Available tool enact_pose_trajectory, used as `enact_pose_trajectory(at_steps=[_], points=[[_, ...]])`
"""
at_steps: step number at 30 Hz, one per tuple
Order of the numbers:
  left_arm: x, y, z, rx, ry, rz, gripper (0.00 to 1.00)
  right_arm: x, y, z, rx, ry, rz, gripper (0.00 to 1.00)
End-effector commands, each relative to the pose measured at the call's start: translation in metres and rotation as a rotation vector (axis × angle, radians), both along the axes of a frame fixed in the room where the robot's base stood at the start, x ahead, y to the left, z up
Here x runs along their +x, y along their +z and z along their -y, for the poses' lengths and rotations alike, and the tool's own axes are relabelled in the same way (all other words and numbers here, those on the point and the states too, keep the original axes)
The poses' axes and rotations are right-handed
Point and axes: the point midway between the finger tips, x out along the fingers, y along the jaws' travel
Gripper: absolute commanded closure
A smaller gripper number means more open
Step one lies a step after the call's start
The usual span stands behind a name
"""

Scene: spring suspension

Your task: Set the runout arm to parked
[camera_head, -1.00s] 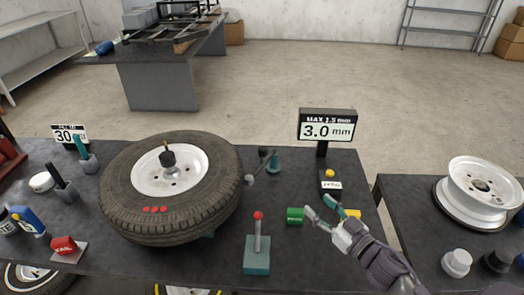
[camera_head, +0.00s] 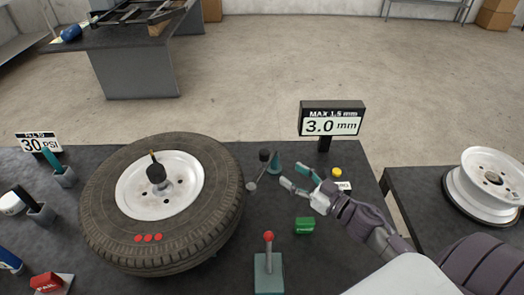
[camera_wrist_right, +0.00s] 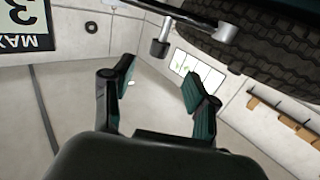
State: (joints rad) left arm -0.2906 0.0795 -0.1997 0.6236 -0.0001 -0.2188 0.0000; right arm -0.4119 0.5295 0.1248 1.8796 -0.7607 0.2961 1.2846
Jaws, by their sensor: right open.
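The runout arm (camera_head: 258,177) is a thin grey bar beside the tyre's right side. It has a pale round end (camera_head: 251,187) close to the tyre, and a black knob (camera_head: 264,155) at its far end, near a teal post (camera_head: 274,165). I cannot tell whether the round end touches the tyre. My right gripper (camera_head: 293,176) is open and empty, just right of the arm and post. In the right wrist view, the open fingers (camera_wrist_right: 158,78) point toward the black knob (camera_wrist_right: 158,48), with a visible gap. My left gripper is out of view.
The tyre (camera_head: 100,215) on its white wheel fills the table's left middle. A display (camera_head: 331,125) reading 3.0 mm, MAX 1.5 mm, stands behind. Another wheel (camera_head: 490,175) sits right.

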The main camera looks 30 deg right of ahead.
Motion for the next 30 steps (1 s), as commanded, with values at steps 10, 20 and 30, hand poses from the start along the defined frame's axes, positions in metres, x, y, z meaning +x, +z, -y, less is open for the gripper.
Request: enact_pose_trajectory(at_steps=[10, 20, 30], points=[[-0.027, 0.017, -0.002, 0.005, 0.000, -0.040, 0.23, 0.072, 0.004, -0.024, 0.003, -0.002, 0.003, 0.42], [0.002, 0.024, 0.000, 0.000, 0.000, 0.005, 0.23, 0.106, 0.001, -0.037, 0.001, -0.001, 0.001, 0.42], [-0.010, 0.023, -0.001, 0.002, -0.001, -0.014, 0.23, 0.109, 0.001, -0.038, 0.001, -0.001, 0.001, 0.45]])
